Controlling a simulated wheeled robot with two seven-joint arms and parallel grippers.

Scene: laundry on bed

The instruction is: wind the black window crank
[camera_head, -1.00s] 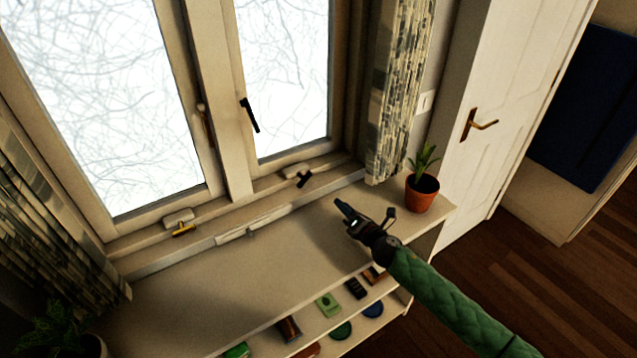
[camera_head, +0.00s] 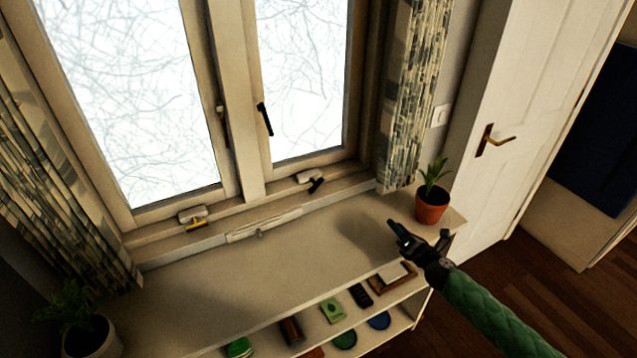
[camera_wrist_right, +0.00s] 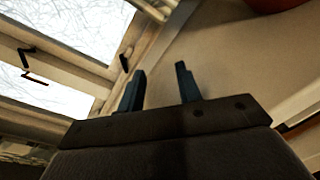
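The black window crank (camera_head: 316,185) sits on the lower frame of the right window pane, below the black handle (camera_head: 265,119). It also shows small in the right wrist view (camera_wrist_right: 124,63), beyond and left of my fingertips. My right gripper (camera_head: 414,236) is above the right part of the shelf top, to the right of the crank and apart from it. In the right wrist view its two dark fingers (camera_wrist_right: 163,84) stand apart with nothing between them. My left gripper is not in view.
A yellow crank (camera_head: 196,224) sits under the left pane. A potted plant (camera_head: 432,194) stands on the shelf top (camera_head: 210,287) close behind my right gripper. Another plant (camera_head: 92,338) is at lower left. Curtains (camera_head: 402,95) flank the window. The middle of the shelf top is clear.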

